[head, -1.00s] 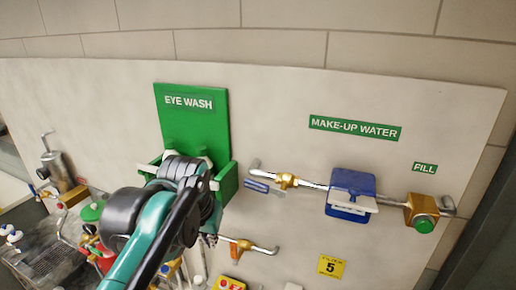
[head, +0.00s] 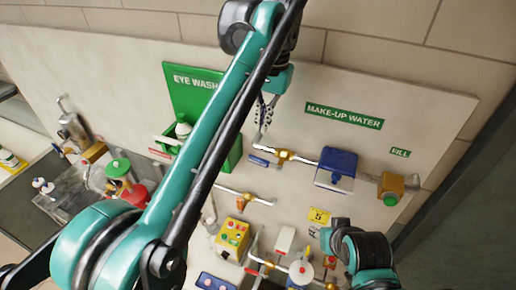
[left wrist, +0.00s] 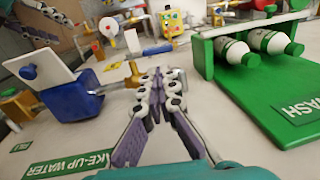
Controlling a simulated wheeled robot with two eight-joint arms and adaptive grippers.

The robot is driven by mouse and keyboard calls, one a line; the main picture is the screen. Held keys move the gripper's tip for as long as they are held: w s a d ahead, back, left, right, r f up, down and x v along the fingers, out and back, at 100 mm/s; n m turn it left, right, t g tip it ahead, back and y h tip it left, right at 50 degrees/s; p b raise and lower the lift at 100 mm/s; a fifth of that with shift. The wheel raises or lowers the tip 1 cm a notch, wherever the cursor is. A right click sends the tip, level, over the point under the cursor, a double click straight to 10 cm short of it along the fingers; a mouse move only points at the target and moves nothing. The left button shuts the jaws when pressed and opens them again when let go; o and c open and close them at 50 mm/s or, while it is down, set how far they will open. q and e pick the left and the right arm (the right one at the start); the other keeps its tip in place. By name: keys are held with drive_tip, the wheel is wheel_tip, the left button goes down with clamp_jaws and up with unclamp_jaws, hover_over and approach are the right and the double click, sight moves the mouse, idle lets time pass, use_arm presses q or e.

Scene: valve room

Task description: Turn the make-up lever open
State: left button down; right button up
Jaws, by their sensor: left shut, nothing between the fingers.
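The make-up lever is a blue handle (head: 259,161) to the left of a brass valve (head: 284,156) on the pipe below the MAKE-UP WATER sign (head: 344,116). It lies roughly along the pipe. The lever also shows beyond my fingertips in the left wrist view (left wrist: 158,49). My left gripper (head: 264,108) is shut and empty, above the lever and apart from it; its closed fingers fill the middle of the left wrist view (left wrist: 163,80). My right gripper (left wrist: 48,24) shows at the top left of that view, its fingers apart; in the head view only its arm shows.
The green eye wash holder (head: 191,95) with bottles stands left of my left gripper. A blue box (head: 336,165) and the brass FILL fitting (head: 391,184) sit right of the valve. Below are a yellow button box (head: 232,238) and more pipes.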

sight(256, 159)
use_arm(q)
drive_tip(key=f, duration=0.6)
drive_tip(key=a+f+p, duration=0.1)
drive_tip(key=f, duration=0.3)
drive_tip(key=shift+w, duration=0.2)
drive_tip(key=shift+f, duration=0.1)
drive_tip(key=shift+w+a+f+b, duration=0.1)
drive_tip(key=shift+a+f+b, duration=0.15)
drive_tip(key=shift+f+b, duration=0.45)
drive_tip(key=shift+f, duration=0.25)
drive_tip(key=shift+s+d+r, duration=0.1)
drive_tip(key=shift+s, duration=0.1)
drive_tip(key=shift+w, duration=0.1)
